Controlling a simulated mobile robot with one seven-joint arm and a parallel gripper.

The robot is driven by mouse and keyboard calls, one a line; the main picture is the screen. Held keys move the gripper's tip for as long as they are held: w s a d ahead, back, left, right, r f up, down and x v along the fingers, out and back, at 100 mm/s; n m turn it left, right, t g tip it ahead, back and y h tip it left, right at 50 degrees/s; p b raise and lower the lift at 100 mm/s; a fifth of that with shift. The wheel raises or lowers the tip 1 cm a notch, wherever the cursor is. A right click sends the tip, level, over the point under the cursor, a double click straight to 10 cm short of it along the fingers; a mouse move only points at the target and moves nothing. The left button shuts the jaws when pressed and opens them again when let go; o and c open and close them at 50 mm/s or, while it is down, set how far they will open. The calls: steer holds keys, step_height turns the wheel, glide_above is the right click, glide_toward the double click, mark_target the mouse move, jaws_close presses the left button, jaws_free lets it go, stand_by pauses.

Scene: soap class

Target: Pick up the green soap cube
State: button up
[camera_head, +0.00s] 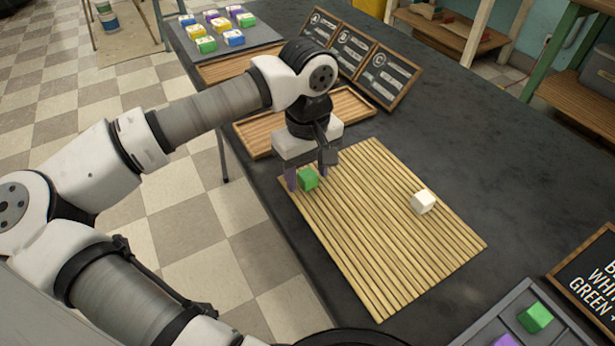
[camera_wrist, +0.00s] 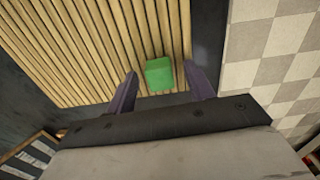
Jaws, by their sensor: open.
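The green soap cube (camera_head: 308,179) sits at the far left corner of the slatted bamboo mat (camera_head: 380,230). In the wrist view the green soap cube (camera_wrist: 159,74) lies just ahead of and between the two fingertips. My gripper (camera_head: 308,178) is low over that corner of the mat, with its purple fingers apart. In the wrist view my gripper (camera_wrist: 163,84) is open with nothing held. The cube looks free of both fingers; exact contact cannot be told.
A grey tray (camera_head: 515,327) at bottom right holds another green cube (camera_head: 536,317) and a purple one. Wooden trays and framed signs (camera_head: 388,77) stand behind my gripper. Several coloured soaps (camera_head: 212,28) lie at the far end.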

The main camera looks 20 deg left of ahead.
steer(key=shift+f, duration=0.1)
steer(key=shift+c, duration=0.2)
steer(key=c, duration=1)
